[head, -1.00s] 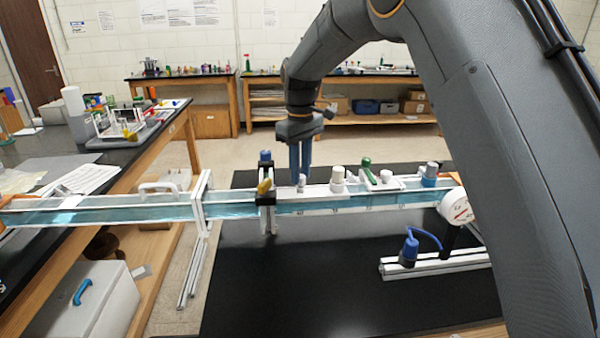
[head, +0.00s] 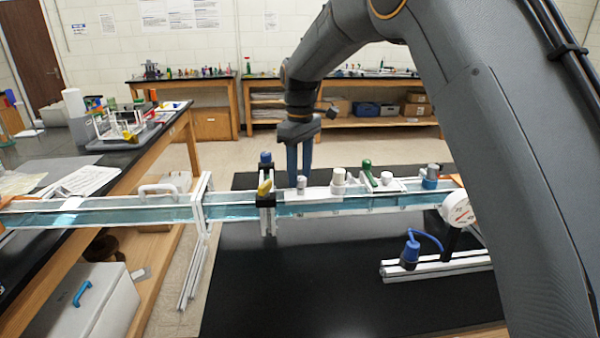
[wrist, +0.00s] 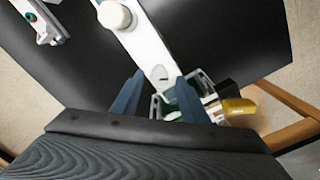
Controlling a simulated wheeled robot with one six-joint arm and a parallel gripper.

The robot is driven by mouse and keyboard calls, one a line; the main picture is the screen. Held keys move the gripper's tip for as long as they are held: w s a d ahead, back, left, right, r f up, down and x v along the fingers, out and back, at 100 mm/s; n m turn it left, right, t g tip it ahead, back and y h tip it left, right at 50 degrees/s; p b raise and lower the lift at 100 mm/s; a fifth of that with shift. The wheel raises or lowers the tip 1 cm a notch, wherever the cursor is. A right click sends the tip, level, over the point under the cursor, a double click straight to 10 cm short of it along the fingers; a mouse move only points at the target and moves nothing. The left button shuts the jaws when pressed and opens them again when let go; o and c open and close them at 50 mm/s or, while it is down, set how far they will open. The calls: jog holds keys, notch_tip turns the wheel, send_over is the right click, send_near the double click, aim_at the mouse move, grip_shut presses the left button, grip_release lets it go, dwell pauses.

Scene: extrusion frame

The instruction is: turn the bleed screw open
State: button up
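What looks like the bleed screw is a small grey cylinder (head: 301,182) standing on the white strip along the top of the clear blue channel (head: 340,205). In the wrist view a pale rounded head with a dark mark (wrist: 160,76) lies between and just beyond my fingertips; it seems to be the same screw. My gripper (head: 299,180) points down at the screw, with its blue fingers just behind it in the head view. In the wrist view my gripper (wrist: 156,84) is open with a clear gap. Any contact with the screw cannot be made out.
A yellow handle (head: 264,188) on a black clamp stands close on the left. A white cap (head: 339,176) is close on the right, then a green lever (head: 367,172) and a grey-and-blue fitting (head: 431,178). A round gauge (head: 457,209) is at the right.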

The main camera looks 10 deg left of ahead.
aim_at(300, 178)
jog(key=shift+d, duration=0.1)
jog(key=shift+r+b, duration=1.3)
jog(key=shift+r, duration=2.55)
